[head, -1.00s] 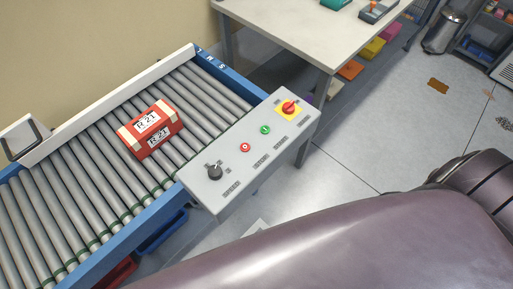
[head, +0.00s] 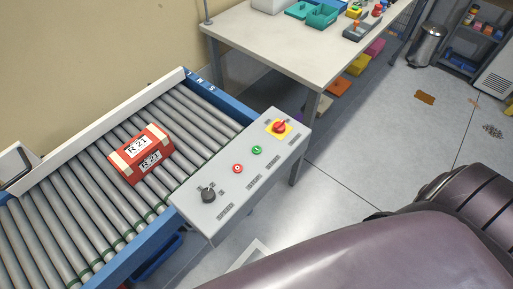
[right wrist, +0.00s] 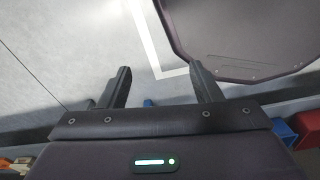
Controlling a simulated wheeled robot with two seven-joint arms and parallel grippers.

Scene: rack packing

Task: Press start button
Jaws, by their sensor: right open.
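The control panel (head: 225,194) is a light grey sloped box at the front edge of the roller conveyor in the head view. It carries a green button (head: 257,150) marked with a line, a red button (head: 238,168) marked with a ring, a black knob (head: 208,195) and a red emergency stop (head: 280,126) on a yellow square. My right gripper (right wrist: 162,88) is open and empty in the right wrist view, with bare floor beyond its fingers. The panel does not show in that view. Neither gripper shows in the head view.
A red and cream box (head: 141,154) labelled R 21 sits on the conveyor rollers (head: 85,203). A white table (head: 290,45) with several small bins stands behind the panel. A bin (head: 426,46) and shelving are at the far right.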

